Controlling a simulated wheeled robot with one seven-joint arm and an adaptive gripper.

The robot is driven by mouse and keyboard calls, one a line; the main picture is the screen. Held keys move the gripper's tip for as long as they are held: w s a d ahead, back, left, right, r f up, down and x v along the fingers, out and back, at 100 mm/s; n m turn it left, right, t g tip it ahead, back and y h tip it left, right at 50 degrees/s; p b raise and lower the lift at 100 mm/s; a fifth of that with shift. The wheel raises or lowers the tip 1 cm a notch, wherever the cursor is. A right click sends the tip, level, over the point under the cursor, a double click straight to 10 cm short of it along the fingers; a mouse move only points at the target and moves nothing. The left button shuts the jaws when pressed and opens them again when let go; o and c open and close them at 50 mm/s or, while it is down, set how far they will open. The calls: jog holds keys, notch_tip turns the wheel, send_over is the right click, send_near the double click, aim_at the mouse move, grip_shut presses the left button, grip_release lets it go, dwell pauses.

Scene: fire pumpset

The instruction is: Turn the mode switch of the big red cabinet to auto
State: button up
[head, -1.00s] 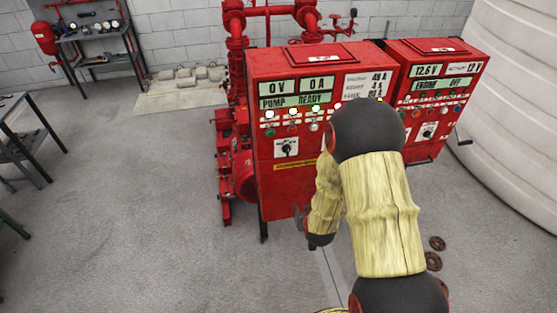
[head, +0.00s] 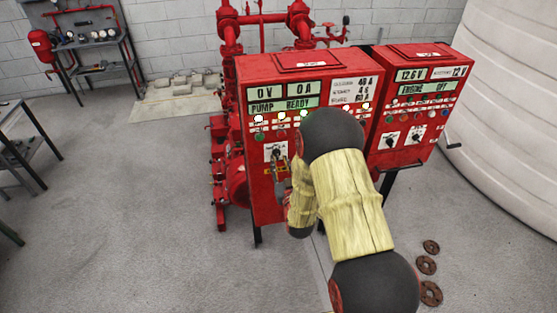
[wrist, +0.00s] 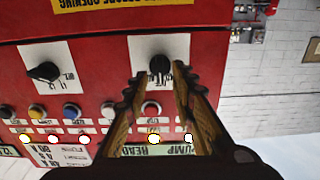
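The big red cabinet (head: 262,205) stands in the middle of the head view, with displays reading 0 V, 0 A and PUMP READY. A black rotary switch (head: 276,152) sits on a white plate low on its front. The wrist view is upside down and shows this switch (wrist: 160,66) between my fingertips, and a second black switch (wrist: 44,71) to its left. My gripper (wrist: 161,84) is open, one finger on each side of the switch in the picture. It shows small in the head view (head: 283,168). I cannot tell whether it touches the switch, nor read the pointer's setting.
A smaller red cabinet (head: 427,95) with two switches stands to the right. A row of lamps and buttons (wrist: 72,111) lies near my fingers. Red pump piping (head: 228,150) stands at the left. Several brown discs (head: 427,265) lie on the floor at the right.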

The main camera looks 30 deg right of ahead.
aim_at(277, 155)
jog(key=shift+x, duration=1.1)
jog(key=shift+c, duration=1.2)
jog(key=c, duration=0.4)
grip_shut()
